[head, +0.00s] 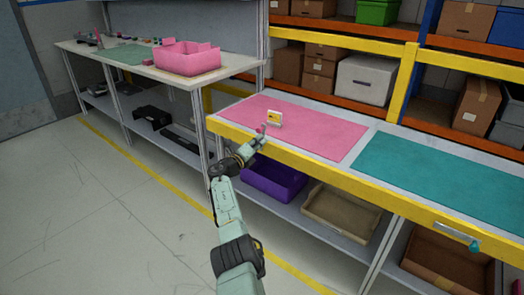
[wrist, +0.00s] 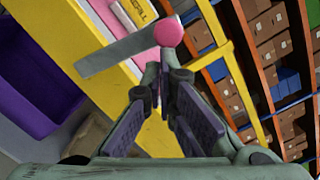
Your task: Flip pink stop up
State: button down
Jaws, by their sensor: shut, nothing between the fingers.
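A round pink knob (wrist: 168,32), which looks like the pink stop, sits at the end of a flat grey bar (wrist: 115,55) in the wrist view. A small white and yellow module (head: 274,117) stands on the pink mat in the head view; part of it with lettering (wrist: 134,12) shows at the top of the wrist view. My gripper (wrist: 158,75) is shut and empty, its fingertips just below the knob in the picture. I cannot tell whether they touch it. In the head view my gripper (head: 258,139) is at the yellow front edge, close to the module.
The pink mat (head: 320,132) and a teal mat (head: 440,178) lie on the bench behind a yellow front beam (head: 320,167). A teal-knobbed lever (head: 474,245) juts from the beam at right. A purple bin (head: 272,182) is on the lower shelf. The mats are otherwise clear.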

jog(key=shift+w+a+r+b, duration=0.3)
jog(key=shift+w+a+b, duration=0.1)
jog(key=shift+a, duration=0.1)
dwell(0.5)
